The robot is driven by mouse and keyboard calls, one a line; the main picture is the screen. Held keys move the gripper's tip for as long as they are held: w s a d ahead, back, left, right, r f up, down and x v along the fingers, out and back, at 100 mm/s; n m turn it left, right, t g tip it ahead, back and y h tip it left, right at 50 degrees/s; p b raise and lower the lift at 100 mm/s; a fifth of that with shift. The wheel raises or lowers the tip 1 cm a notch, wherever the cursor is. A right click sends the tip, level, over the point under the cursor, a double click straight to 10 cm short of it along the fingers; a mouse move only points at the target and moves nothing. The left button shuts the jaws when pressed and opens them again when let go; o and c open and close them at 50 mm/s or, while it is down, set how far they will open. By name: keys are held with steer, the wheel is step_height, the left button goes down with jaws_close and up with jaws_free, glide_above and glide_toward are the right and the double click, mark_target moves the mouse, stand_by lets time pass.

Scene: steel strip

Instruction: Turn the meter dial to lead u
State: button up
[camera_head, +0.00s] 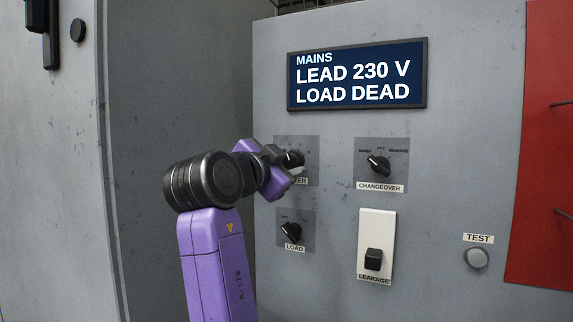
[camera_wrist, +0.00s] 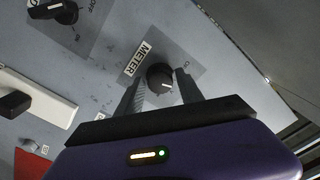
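The meter dial (camera_wrist: 160,77) is a round black knob with a pale pointer mark on a grey plate labelled METER. It sits between the two fingers of my gripper (camera_wrist: 160,80) in the wrist view. The fingers stand apart on either side of it; I see no clear contact. In the head view, my gripper (camera_head: 294,168) covers part of the meter dial (camera_head: 293,157) and its label. The dial's position markings are too small or hidden to read. The display (camera_head: 357,74) reads MAINS, LEAD 230 V, LOAD DEAD.
Right of the meter is the CHANGEOVER knob (camera_head: 379,165). Below is the LOAD knob (camera_head: 291,232), and right of that a black LEAKAGE switch (camera_head: 373,259) on a white plate. A TEST button (camera_head: 475,257) and a red panel (camera_head: 545,150) are further right.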

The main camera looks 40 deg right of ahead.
steer(key=shift+o, duration=0.7)
steer(key=b+v, duration=0.1)
steer(key=v, duration=0.7)
